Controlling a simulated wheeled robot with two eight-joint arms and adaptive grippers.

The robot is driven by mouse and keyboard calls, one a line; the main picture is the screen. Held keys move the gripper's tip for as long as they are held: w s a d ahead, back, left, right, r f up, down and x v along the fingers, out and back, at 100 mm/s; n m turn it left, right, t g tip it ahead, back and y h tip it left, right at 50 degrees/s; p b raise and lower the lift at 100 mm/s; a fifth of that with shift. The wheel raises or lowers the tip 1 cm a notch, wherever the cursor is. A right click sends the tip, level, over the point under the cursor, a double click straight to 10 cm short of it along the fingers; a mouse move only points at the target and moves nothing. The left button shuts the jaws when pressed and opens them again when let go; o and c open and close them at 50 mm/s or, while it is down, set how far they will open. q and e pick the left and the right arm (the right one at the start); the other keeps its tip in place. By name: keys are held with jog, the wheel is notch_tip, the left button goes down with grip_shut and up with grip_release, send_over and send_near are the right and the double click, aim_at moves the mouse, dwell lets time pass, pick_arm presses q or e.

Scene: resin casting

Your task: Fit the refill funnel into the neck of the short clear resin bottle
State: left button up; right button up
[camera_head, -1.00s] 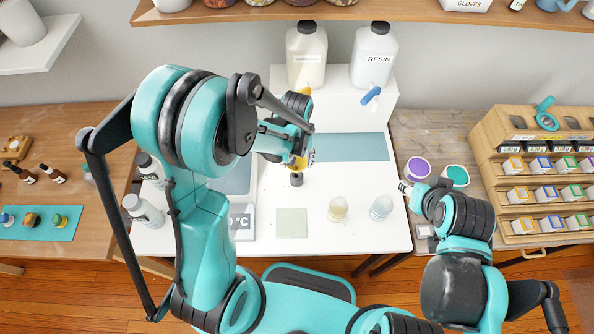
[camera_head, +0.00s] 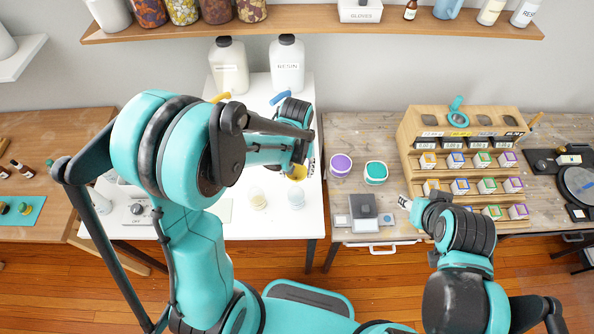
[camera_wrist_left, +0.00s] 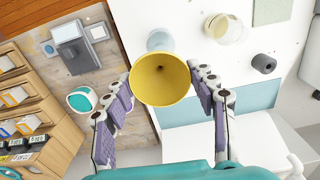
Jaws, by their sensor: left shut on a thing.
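A yellow funnel (camera_head: 297,172) is held by my left gripper (camera_head: 301,155), above the right part of the white table. In the left wrist view the funnel (camera_wrist_left: 160,80) sits with its wide mouth toward the camera, between the purple-padded fingers of my left gripper (camera_wrist_left: 164,92). Two short translucent vessels stand on the table: a clear bluish one (camera_head: 296,199), and a yellowish one (camera_head: 258,199) to its left. In the left wrist view the clear one (camera_wrist_left: 160,40) is just beyond the funnel's rim, partly hidden. My right gripper (camera_head: 407,203) is at the right; its fingers are too small to judge.
Two large bottles (camera_head: 229,65) (camera_head: 287,63) stand at the table's back. A dark cylinder (camera_wrist_left: 264,63) stands on the table. Purple (camera_head: 340,165) and green (camera_head: 376,172) tubs, a scale (camera_head: 363,206) and a wooden rack (camera_head: 410,130) occupy the right bench.

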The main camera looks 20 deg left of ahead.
aim_at(296, 177)
pick_arm(q)
jog(key=shift+d, duration=0.15)
jog(key=shift+a, duration=0.4)
jog(key=shift+d+f+b, duration=0.15)
jog(key=shift+d+b, duration=0.05)
jog(key=shift+b, duration=0.15)
jog(key=shift+f+b, duration=0.3)
notch_tip(296, 177, down, 2)
jog(key=shift+a+f+b, duration=0.1)
jog(key=shift+f+b, duration=0.15)
jog(key=shift+b, duration=0.9)
jog(key=shift+f+b, duration=0.4)
jog(key=shift+f, duration=0.05)
